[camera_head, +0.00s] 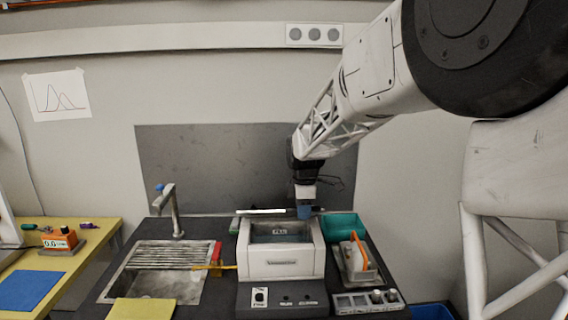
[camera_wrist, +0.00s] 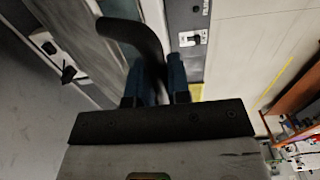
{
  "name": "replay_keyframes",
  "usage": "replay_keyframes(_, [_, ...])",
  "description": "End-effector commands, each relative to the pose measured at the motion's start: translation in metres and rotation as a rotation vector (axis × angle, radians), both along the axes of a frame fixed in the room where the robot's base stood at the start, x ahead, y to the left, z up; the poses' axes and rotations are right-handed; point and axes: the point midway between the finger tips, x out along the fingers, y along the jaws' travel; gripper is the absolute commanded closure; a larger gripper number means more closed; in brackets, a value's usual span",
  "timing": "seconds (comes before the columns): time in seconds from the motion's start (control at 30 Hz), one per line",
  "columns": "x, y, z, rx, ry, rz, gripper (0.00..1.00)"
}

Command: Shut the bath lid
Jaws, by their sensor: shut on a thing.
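The white bath (camera_head: 281,264) stands on the dark bench, its opening visible from above with a label inside. The lid (camera_head: 262,211) appears as a thin, nearly edge-on strip behind the bath's back rim, so it looks raised open; its exact tilt is hard to tell. My gripper (camera_head: 304,211) is at the bath's back right corner, its blue fingers pointing down. In the wrist view my gripper (camera_wrist: 157,78) is shut on a curved black handle (camera_wrist: 143,35), which seems to belong to the lid.
A teal bin (camera_head: 343,226) and a grey tray with an orange-handled item (camera_head: 359,255) stand right of the bath. A sink (camera_head: 165,270) with a faucet (camera_head: 174,212) is at left. A red-and-yellow tool (camera_head: 216,260) lies between sink and bath. A dark panel stands behind.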

Motion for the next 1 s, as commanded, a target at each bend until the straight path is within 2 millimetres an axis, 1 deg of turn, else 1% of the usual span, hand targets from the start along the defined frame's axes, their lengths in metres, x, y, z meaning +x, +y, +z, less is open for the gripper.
replay_keyframes(0.2, [-0.004, 0.000, -0.005, 0.000, 0.000, 0.000, 0.94])
replay_keyframes(0.67, [-0.005, 0.000, -0.006, 0.000, 0.000, 0.000, 0.94])
replay_keyframes(1.0, [-0.013, 0.000, -0.019, 0.000, 0.000, 0.000, 0.94])
